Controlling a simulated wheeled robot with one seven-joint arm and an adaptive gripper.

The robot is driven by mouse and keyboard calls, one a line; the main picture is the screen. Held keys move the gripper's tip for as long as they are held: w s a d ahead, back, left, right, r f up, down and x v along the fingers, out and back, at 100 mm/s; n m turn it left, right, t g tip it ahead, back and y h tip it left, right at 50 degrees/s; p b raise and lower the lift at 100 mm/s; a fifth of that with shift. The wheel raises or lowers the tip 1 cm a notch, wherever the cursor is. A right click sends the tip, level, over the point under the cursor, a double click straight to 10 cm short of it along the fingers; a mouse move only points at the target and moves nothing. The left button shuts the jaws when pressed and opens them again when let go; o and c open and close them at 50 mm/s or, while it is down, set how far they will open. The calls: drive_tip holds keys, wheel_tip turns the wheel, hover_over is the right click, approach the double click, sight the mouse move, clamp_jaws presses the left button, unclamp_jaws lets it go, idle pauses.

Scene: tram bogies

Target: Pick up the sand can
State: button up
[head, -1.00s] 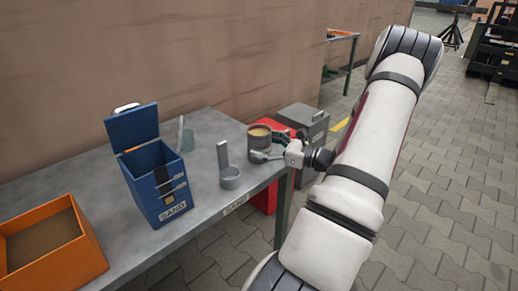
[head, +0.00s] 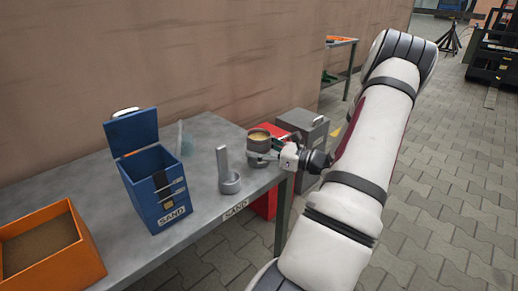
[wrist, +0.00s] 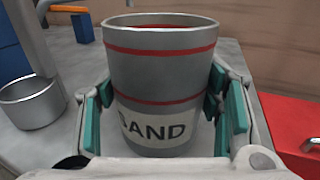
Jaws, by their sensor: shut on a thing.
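The sand can (head: 258,148) is a grey, slightly tapered can with sand showing at its open top in the head view. It is upright at the right end of the table. In the wrist view the can (wrist: 160,65) fills the middle, with red bands and a white label reading SAND. My gripper (head: 264,155) reaches in from the right and is shut on the can. In the wrist view the green pads of my gripper (wrist: 163,112) press on its left and right sides. Whether its base touches the table cannot be told.
A blue open box (head: 153,195) marked SAND and an orange bin (head: 85,255) are further left. Beyond the table end are a red box (head: 264,205) and a grey box (head: 305,125).

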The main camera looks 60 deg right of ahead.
sight(269, 142)
drive_tip(key=shift+r, duration=0.25)
drive_tip(key=shift+r+p, duration=1.1)
drive_tip(key=shift+r, duration=0.5)
drive_tip(key=shift+s+a, duration=0.15)
drive_tip(key=shift+s, duration=0.4)
drive_tip(key=s+a+r+p, duration=0.1)
drive_tip(key=s+a+p, duration=0.3)
drive_tip(key=s, duration=0.9)
drive_tip(key=shift+s+a, duration=0.25)
drive_tip(key=shift+a, duration=0.45)
drive_tip(key=shift+s+a+r, duration=0.1)
drive_tip(key=shift+s+r, duration=0.05)
